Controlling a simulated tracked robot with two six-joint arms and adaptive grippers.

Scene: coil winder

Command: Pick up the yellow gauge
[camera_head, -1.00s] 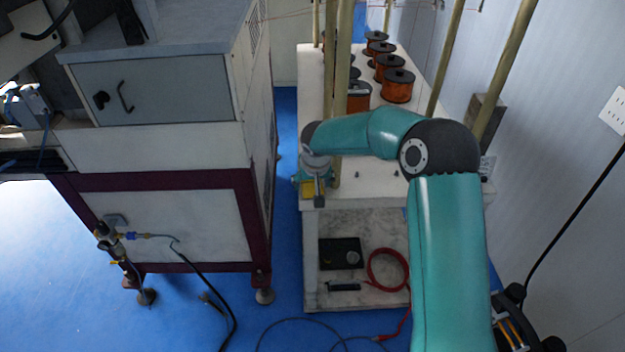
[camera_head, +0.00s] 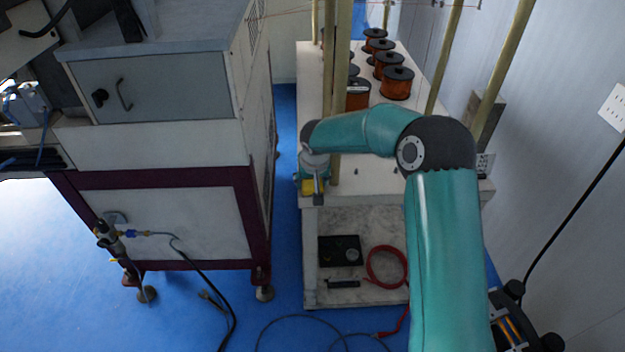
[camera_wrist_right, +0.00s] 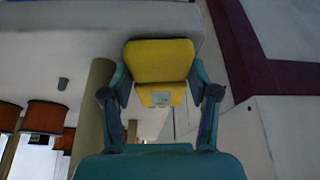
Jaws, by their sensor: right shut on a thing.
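The yellow gauge (camera_wrist_right: 160,62) is a rounded yellow block with a small pale label, between the fingers of my right gripper (camera_wrist_right: 160,95) in the right wrist view. The fingers press on its two sides. My right gripper (camera_head: 315,188) is partly hidden there by my own arm. Whether the gauge touches the table top cannot be told. My left gripper is not in view.
The white table (camera_head: 375,178) carries several copper wire spools (camera_head: 397,83) at the back. Tan upright poles (camera_head: 503,65) rise from it. A grey cabinet (camera_head: 160,90) stands close on the left, with a narrow blue floor gap between. A red cable coil (camera_head: 387,267) lies on the lower shelf.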

